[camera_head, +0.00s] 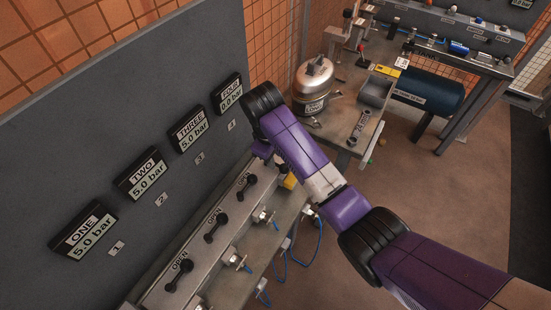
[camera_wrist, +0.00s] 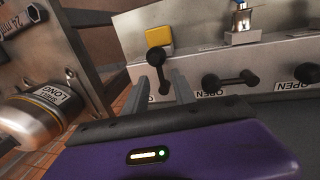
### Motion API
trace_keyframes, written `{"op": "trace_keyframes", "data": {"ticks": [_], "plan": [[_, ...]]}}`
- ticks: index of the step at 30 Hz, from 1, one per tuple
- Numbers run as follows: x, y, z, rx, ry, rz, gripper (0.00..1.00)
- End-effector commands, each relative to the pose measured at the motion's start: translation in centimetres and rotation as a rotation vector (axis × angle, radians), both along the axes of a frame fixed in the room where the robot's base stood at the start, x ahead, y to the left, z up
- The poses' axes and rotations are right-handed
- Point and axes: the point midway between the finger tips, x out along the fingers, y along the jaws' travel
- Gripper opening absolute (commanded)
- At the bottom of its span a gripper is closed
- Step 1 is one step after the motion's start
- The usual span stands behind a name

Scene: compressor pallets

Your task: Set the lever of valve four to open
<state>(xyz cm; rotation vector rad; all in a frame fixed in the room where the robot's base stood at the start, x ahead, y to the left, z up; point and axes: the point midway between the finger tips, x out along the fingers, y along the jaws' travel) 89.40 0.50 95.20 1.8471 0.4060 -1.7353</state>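The black lever of valve four (camera_wrist: 157,62) shows in the wrist view, pointing up and down in the picture, crosswise to the neighbouring levers. My gripper (camera_wrist: 158,76) is open, with one finger on each side of this lever; I cannot tell whether either finger touches it. In the head view my arm hides valve four and the fingers. The display FOUR (camera_head: 230,97) seems to read 0.0 bar. The lever of valve three (camera_head: 246,186) also shows in the wrist view (camera_wrist: 231,80), lying sideways by an OPEN label.
Two more levers, of valve two (camera_head: 215,227) and valve one (camera_head: 178,275), sit along the grey manifold. Displays ONE, TWO and THREE read 5.0 bar. A yellow block (camera_wrist: 158,36) is close beyond lever four. A metal vessel (camera_head: 315,82) and wrench (camera_head: 360,127) are on the bench behind.

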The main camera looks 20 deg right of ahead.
Motion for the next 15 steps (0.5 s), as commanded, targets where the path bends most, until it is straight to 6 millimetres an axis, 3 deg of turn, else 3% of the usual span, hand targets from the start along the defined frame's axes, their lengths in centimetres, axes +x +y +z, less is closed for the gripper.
{"op": "trace_keyframes", "data": {"ticks": [6, 15], "plan": [[0.2, -0.4, -2.2, -0.001, 0.001, 0.0, 0.32], [0.3, -0.4, -2.7, 0.001, -0.001, 0.0, 0.32]]}}
